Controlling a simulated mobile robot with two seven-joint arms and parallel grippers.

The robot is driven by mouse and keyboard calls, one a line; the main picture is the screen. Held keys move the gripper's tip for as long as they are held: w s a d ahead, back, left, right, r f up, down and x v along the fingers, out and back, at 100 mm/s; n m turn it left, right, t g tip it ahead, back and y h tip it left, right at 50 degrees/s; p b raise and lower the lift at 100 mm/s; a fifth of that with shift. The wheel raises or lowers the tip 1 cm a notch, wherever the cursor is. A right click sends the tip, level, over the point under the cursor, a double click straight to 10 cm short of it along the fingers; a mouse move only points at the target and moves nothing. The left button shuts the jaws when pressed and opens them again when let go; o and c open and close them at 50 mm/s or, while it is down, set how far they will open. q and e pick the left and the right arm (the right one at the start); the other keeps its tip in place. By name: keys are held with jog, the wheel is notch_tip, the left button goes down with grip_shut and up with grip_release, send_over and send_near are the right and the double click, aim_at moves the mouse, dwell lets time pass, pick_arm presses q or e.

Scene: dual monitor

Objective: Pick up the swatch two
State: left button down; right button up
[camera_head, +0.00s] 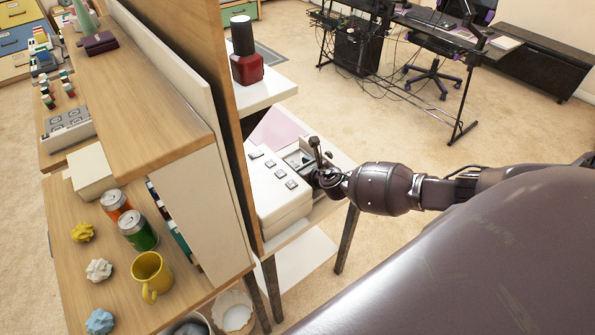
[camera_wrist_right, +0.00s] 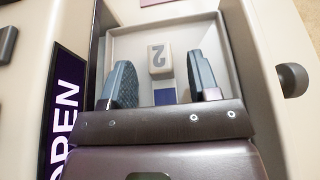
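The swatch two (camera_wrist_right: 161,57) is a small piece with a beige end marked "2" and a dark blue part below it. It lies inside an open pale drawer (camera_wrist_right: 205,30) in the right wrist view. My right gripper (camera_wrist_right: 160,78) is open, its two fingers on either side of the swatch with visible gaps. In the head view, my right gripper (camera_head: 322,172) is at the open drawer of the white cabinet (camera_head: 285,205). The swatch cannot be made out there. My left gripper is not in view.
The drawer walls stand close around my right fingers. A dark "OPEN" sign (camera_wrist_right: 65,110) is beside the drawer. A tall wooden panel (camera_head: 232,110) and a red bottle (camera_head: 246,66) are near the cabinet. Cans, a yellow mug (camera_head: 151,272) and crumpled balls sit on the left shelf.

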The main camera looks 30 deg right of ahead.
grip_shut()
jog(key=shift+r, duration=0.1)
notch_tip(320, 180, up, 20)
jog(key=p, duration=0.6)
jog(key=shift+p, duration=0.4)
